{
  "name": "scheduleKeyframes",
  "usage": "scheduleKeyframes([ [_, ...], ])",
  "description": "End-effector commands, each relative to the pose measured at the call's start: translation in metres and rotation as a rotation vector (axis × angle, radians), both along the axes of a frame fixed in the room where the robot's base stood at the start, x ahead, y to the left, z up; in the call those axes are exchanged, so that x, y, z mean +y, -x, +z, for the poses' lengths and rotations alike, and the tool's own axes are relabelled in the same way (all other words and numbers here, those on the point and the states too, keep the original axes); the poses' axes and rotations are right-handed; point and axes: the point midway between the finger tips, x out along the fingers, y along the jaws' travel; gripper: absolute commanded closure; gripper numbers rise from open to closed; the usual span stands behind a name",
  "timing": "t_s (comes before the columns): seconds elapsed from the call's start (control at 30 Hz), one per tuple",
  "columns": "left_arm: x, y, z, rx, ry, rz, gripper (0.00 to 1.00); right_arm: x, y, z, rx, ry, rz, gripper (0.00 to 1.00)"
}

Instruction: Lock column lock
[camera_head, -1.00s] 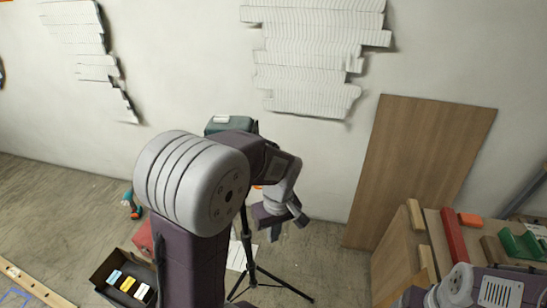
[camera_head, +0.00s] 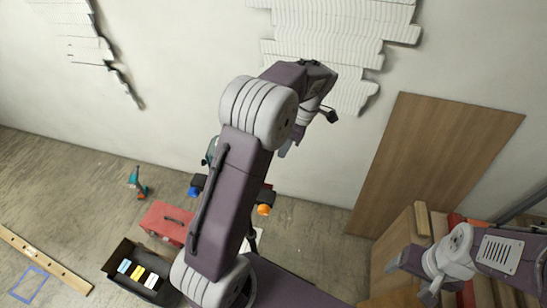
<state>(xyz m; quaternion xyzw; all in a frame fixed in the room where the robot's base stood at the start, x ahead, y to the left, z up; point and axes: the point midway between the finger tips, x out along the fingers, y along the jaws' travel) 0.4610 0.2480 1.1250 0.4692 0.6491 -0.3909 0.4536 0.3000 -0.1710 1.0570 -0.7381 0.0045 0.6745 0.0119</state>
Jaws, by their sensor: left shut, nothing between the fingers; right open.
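A tripod with a teal device (camera_head: 211,150) on top stands behind my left arm, which hides most of it. An orange knob (camera_head: 264,209) shows right of the arm and a blue knob (camera_head: 193,191) left of it. I cannot tell which part is the column lock. My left gripper (camera_head: 289,146) is shut and empty, partly hidden behind its wrist, in front of the wall and above the orange knob in the picture. My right gripper (camera_head: 411,281) is open and empty at the lower right, by the workbench.
White reliefs (camera_head: 335,35) hang on the wall. A wooden board (camera_head: 435,160) leans there at right. A wooden workbench (camera_head: 395,250) stands lower right. On the floor at left are a red toolbox (camera_head: 160,222), a black open box (camera_head: 118,258), a teal tool (camera_head: 139,184) and a wooden level (camera_head: 45,262).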

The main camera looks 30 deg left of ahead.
Motion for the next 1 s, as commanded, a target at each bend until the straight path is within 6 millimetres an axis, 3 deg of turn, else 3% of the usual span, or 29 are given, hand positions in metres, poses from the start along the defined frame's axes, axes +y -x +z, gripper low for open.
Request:
scheduleKeyframes([
  [0.47, 0.002, 0.001, -0.008, 0.003, 0.0, -0.001, 1.0, 0.0, 0.001, 0.001, 0.001, 0.0, 0.0, 0.28],
  [1.0, 0.024, 0.019, -0.11, 0.005, 0.001, -0.003, 1.0, 0.0, 0.0, 0.019, 0.001, 0.0, 0.0, 0.28],
])
